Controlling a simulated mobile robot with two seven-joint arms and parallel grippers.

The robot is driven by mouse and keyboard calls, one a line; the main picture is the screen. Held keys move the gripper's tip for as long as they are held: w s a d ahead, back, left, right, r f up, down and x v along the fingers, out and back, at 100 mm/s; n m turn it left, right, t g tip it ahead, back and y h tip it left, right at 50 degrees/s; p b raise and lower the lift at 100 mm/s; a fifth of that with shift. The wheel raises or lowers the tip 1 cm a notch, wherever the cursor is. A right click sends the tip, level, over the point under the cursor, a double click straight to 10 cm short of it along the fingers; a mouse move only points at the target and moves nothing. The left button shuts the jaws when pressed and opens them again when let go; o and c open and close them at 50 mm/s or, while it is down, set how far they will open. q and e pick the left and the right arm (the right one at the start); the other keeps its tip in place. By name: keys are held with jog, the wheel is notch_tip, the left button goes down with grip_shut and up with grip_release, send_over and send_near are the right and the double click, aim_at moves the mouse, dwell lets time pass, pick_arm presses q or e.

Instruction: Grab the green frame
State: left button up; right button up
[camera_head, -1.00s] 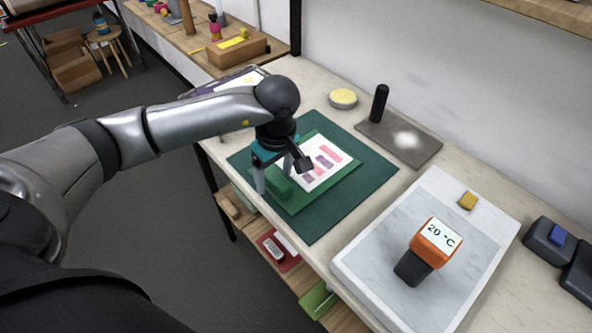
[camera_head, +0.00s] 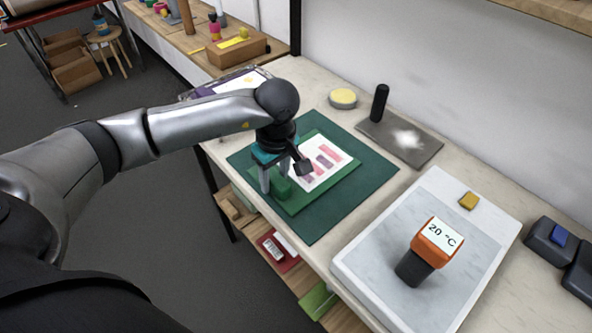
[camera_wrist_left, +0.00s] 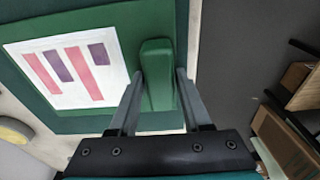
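The green frame (camera_head: 300,203) lies flat on a dark green mat (camera_head: 370,190), with a raised block-like green handle (camera_wrist_left: 157,75) at its near-left edge. A white sheet (camera_head: 335,166) with pink and purple bars shows in it. My left gripper (camera_head: 272,181) points down at the handle. In the left wrist view its two grey fingers (camera_wrist_left: 158,78) stand one on each side of the handle, with their tips close against its sides. It appears shut on the handle. The frame rests on the mat. My right gripper is not in view.
Behind the mat are a grey plate (camera_head: 422,153) with a black upright handle (camera_head: 379,103) and a round yellow-topped dish (camera_head: 343,97).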

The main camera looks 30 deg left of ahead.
pick_arm(q)
grip_shut()
jog(key=shift+r, duration=0.1)
dwell(0.4)
